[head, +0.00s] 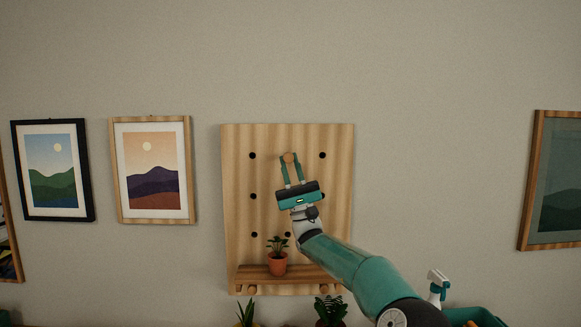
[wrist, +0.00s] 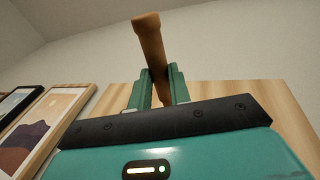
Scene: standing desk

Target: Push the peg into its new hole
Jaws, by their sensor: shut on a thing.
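The wooden pegboard (head: 240,222) hangs on the wall, with dark round holes in rows. My gripper (head: 290,161) is in front of its upper middle, shut on a wooden peg (head: 290,158). In the wrist view the peg (wrist: 149,40) is a round brown rod with a thicker end, held between the green fingers of my gripper (wrist: 160,85). The rod runs back between the fingers toward the board (wrist: 240,90). Its far end is hidden, so I cannot tell whether it sits in a hole. Upper left (head: 253,155) and upper right (head: 322,155) holes are empty.
Framed pictures (head: 152,170) hang to the left.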

